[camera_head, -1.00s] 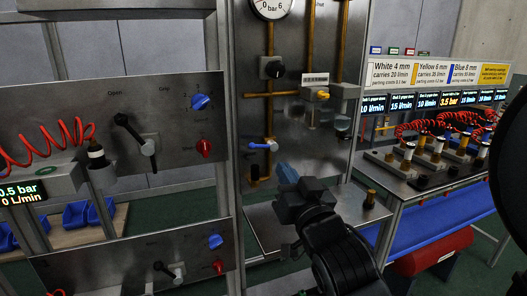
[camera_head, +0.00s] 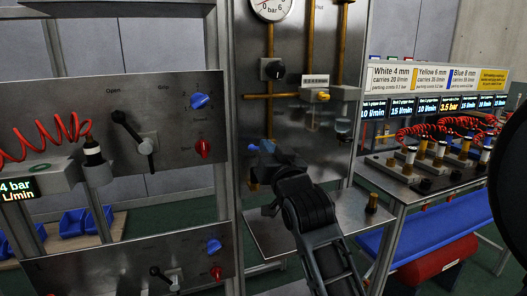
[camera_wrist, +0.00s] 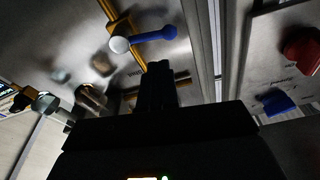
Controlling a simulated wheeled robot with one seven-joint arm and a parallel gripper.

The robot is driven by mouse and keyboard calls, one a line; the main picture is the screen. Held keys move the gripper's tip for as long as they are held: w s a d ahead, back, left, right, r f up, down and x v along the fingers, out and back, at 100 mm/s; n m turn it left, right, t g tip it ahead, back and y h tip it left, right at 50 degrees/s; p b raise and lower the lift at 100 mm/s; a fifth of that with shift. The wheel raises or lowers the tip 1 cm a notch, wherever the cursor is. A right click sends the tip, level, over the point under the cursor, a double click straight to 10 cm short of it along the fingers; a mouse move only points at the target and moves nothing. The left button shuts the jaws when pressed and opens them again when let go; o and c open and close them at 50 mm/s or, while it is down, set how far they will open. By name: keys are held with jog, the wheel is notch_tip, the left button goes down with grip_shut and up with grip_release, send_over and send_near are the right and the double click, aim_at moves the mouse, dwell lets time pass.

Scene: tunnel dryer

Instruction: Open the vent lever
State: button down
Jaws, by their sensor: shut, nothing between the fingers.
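The vent lever (camera_wrist: 155,36) is a blue handle with a pale round hub, on a brass pipe against the metal panel in the wrist view. The handle lies across the pipe. In the head view only the blue tip of the lever (camera_head: 253,147) shows; my gripper hides the rest. My gripper (camera_head: 266,150) is in front of the panel's lower part, at the lever. In the wrist view its fingers (camera_wrist: 158,72) are shut and empty, with their tips just below the blue handle. I cannot tell whether they touch it.
A metal shelf (camera_head: 290,233) juts out below. At left is a panel with a black lever (camera_head: 137,132); at right a bench of fittings with red coiled hoses (camera_head: 425,131).

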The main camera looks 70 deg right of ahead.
jog(key=shift+w+d+f, duration=0.75)
jog(key=shift+w+f, duration=0.05)
jog(key=shift+w+d+f+n+t+y, duration=0.1)
jog(key=shift+w+f+n+t+y, duration=0.05)
jog(key=shift+f+n, duration=0.2)
jog(key=shift+w+f+n+t+y, duration=0.1)
jog(key=shift+f+n+t+y, duration=0.05)
jog(key=shift+f+n, duration=0.2)
